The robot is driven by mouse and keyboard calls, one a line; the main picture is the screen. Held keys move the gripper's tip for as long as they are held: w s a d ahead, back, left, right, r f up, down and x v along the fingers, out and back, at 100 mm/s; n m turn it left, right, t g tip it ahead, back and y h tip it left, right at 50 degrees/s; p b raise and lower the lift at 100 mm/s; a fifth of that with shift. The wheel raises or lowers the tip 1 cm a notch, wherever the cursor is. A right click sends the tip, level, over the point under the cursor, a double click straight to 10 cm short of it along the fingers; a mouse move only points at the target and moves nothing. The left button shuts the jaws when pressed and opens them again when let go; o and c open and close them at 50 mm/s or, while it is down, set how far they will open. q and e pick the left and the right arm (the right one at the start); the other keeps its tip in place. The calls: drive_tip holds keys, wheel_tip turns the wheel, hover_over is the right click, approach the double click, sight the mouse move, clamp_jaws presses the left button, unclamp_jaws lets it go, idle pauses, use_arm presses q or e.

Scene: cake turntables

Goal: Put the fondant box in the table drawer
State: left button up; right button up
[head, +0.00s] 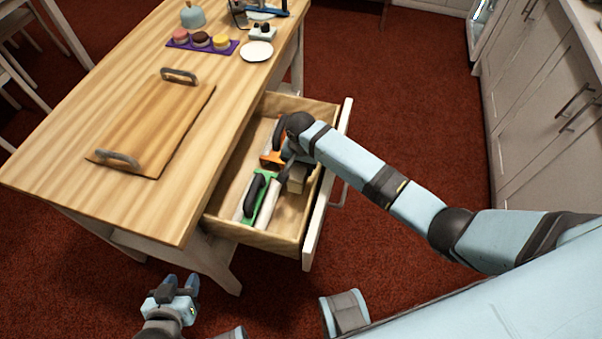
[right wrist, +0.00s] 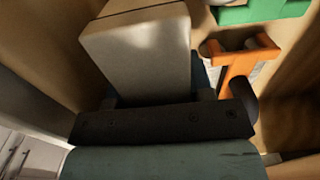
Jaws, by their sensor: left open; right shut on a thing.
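The fondant box (head: 297,178) is a small beige block, inside the table drawer's outline in the head view. It looms pale and large in the right wrist view (right wrist: 140,55). My right gripper (head: 293,165) is shut on it, reaching down into the drawer. The table drawer (head: 236,180) is pulled open, with its pale front panel facing right. I cannot tell whether the box touches the drawer floor. My left gripper (head: 178,287) is open and empty, low over the red floor in front of the table.
The drawer also holds a green tool (head: 248,197), a pale roller-like piece (head: 268,203) and an orange tool (head: 271,152). On the table (head: 120,95) are a wooden board (head: 160,125) with handles, a purple tray (head: 181,44) and a white plate (head: 257,52). Cabinets (head: 540,110) stand at right.

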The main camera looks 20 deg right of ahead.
wheel_tip(320, 180, down, 4)
drive_tip(key=shift+b, duration=0.35)
use_arm(q)
drive_tip(key=shift+a+f, duration=0.2)
use_arm(e)
drive_tip(key=o, duration=1.1)
drive_tip(key=shift+f, duration=0.1)
use_arm(q)
drive_tip(key=shift+d, duration=0.25)
use_arm(e)
drive_tip(key=shift+o, duration=0.8)
wheel_tip(320, 180, up, 12)
drive_tip(key=shift+r+p, duration=0.15)
drive_tip(key=shift+p, duration=0.95)
use_arm(q)
drive_tip(key=shift+s+a+r, duration=0.15)
drive_tip(key=shift+a+r, duration=0.15)
drive_tip(key=shift+r, duration=0.15)
drive_tip(key=shift+d+r, duration=0.1)
drive_tip(key=shift+d, duration=0.15)
